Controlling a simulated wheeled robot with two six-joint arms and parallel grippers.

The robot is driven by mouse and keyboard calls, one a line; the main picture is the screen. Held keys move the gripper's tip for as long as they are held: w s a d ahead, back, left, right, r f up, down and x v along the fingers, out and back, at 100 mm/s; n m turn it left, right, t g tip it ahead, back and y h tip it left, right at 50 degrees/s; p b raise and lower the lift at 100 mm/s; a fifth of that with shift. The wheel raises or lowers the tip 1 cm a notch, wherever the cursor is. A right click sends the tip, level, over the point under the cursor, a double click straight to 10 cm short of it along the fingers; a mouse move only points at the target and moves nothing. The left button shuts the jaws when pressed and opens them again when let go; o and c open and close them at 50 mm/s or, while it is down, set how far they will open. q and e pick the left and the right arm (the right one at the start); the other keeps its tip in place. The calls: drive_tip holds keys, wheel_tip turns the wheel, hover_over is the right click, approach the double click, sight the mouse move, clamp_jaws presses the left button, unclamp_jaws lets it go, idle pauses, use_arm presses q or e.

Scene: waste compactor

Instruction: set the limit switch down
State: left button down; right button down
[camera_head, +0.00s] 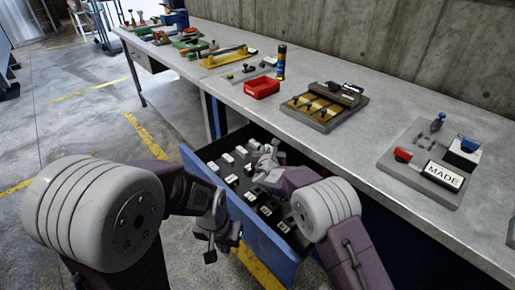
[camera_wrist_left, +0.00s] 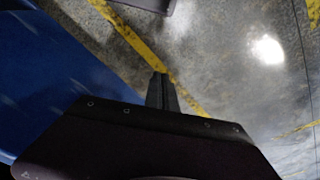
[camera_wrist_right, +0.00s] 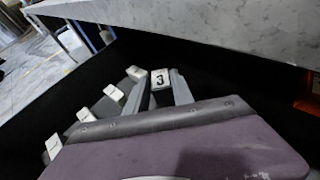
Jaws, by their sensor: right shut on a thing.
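My right gripper (camera_head: 262,165) reaches down into the open blue drawer (camera_head: 262,232) under the bench. In the right wrist view its two fingers (camera_wrist_right: 161,88) are shut on a limit switch (camera_wrist_right: 160,79), a piece whose white top is marked 3. The fingers hide most of its body, and I cannot tell whether it touches the drawer floor. My left gripper (camera_head: 222,238) hangs outside the drawer, to its front left. In the left wrist view its fingers (camera_wrist_left: 162,90) are together and empty, above the floor.
Several white-topped pieces (camera_wrist_right: 114,92) stand in rows in the drawer around the right gripper. The bench (camera_head: 350,125) overhangs the drawer's back. On it are a red bin (camera_head: 262,87), a fixture board (camera_head: 325,110) and a panel with a MADE sign (camera_head: 443,175).

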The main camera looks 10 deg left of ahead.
drive_tip(key=shift+d, duration=0.1)
drive_tip(key=f+b, duration=0.2)
drive_tip(key=f, duration=0.1)
drive_tip(key=shift+s+d, duration=0.15)
drive_tip(key=shift+s, duration=0.05)
drive_tip(key=shift+w+f+b, duration=0.1)
drive_tip(key=shift+f+b, duration=0.2)
drive_tip(key=shift+b, duration=0.05)
drive_tip(key=shift+a+r, duration=0.1)
drive_tip(key=shift+a, duration=0.1)
drive_tip(key=shift+d, duration=0.15)
drive_tip(key=c, duration=1.1)
unclamp_jaws()
